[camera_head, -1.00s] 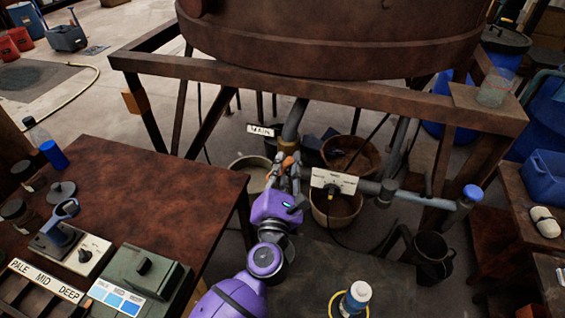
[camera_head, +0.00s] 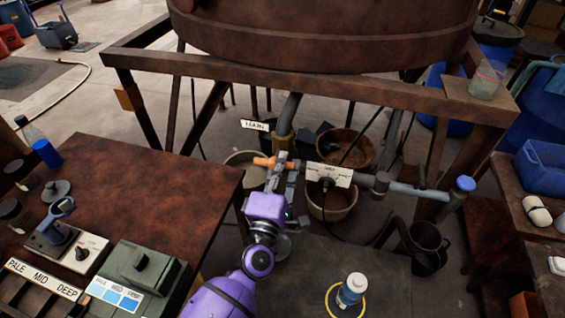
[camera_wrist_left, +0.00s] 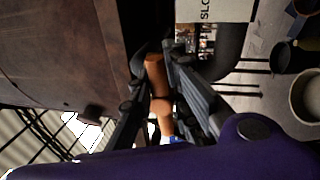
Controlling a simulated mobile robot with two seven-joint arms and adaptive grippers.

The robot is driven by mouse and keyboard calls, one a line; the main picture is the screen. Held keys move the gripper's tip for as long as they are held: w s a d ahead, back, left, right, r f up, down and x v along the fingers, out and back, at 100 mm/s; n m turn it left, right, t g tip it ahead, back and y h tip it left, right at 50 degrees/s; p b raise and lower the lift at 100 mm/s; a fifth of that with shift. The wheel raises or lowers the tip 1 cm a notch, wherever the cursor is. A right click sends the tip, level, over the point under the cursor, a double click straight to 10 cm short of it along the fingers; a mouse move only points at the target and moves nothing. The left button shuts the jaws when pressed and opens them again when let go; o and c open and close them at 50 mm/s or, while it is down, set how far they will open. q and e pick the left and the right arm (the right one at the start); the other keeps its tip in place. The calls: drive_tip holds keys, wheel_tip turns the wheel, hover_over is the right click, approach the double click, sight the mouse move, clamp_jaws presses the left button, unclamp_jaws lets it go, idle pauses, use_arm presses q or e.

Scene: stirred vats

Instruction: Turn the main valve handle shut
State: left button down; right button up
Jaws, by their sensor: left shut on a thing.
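The main valve handle (camera_head: 263,162) is orange and sits at the pipe under the big rusty vat, just below the MAIN sign (camera_head: 255,125). It lies roughly level, its end sticking out to the left. My left gripper (camera_head: 281,166) is shut on the handle, its purple wrist coming up from below. In the left wrist view the orange handle (camera_wrist_left: 157,82) runs between the two dark fingers. The fingers and wrist hide part of the valve body. My right gripper is in neither view.
A white label plate (camera_head: 329,175) and side pipe (camera_head: 415,190) are close to the right of the gripper. Buckets (camera_head: 333,203) stand below. The vat's frame beam (camera_head: 300,88) crosses above.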

use_arm(q)
drive_tip(key=shift+m+h, duration=0.4)
drive_tip(key=shift+m, duration=0.6)
drive_tip(key=c, duration=1.8)
unclamp_jaws()
drive_tip(key=shift+o, duration=0.7)
drive_tip(key=shift+s+f, duration=0.15)
drive_tip(key=v, duration=1.1)
drive_tip(key=shift+s+a, duration=0.15)
drive_tip(key=shift+s, duration=0.2)
